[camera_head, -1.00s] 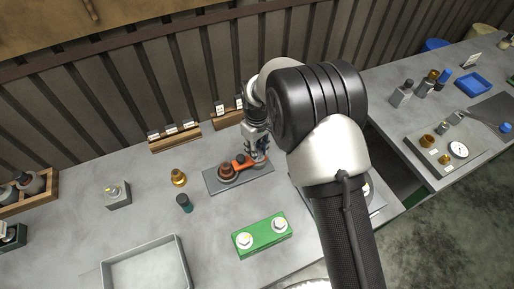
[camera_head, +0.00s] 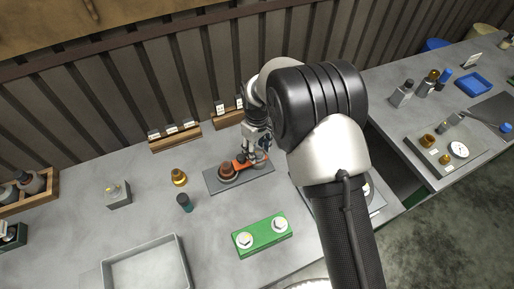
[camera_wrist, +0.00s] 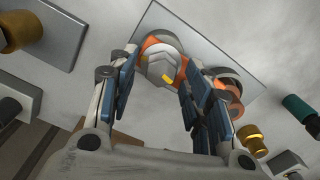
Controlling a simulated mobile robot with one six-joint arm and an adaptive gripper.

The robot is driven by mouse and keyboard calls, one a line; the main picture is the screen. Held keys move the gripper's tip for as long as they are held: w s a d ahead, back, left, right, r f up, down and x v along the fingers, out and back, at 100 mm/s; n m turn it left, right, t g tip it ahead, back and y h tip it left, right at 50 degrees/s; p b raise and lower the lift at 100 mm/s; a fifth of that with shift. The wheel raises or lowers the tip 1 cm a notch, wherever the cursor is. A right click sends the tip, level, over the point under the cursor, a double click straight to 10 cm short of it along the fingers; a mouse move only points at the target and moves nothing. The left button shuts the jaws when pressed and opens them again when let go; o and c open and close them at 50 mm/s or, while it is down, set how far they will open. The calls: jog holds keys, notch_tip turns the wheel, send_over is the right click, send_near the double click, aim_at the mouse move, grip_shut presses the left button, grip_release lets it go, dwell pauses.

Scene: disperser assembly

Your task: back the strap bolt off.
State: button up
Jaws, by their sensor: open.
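The strap bolt (camera_wrist: 161,67) shows in the wrist view as a grey hex head with a yellow mark. It sits on one end of the orange strap (camera_head: 241,162), which lies over a grey base plate (camera_head: 213,184). A round brown-red part (camera_head: 227,170) is at the strap's other end. My gripper (camera_wrist: 162,60) is open, with one finger to each side of the bolt head in the wrist view. I cannot tell whether either finger touches it. In the head view my gripper (camera_head: 256,158) is over the strap's right end and hides the bolt.
A green block (camera_head: 262,236) with two bolt heads stands in front of the plate. A brass fitting (camera_head: 179,177) and a dark teal cylinder (camera_head: 185,203) stand to the left. A grey tray (camera_head: 147,268) is at the front left. Wooden label racks (camera_head: 175,138) line the back.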

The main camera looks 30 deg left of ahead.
aim_at(257, 151)
notch_tip(257, 151, up, 12)
dwell(0.6)
dwell(0.4)
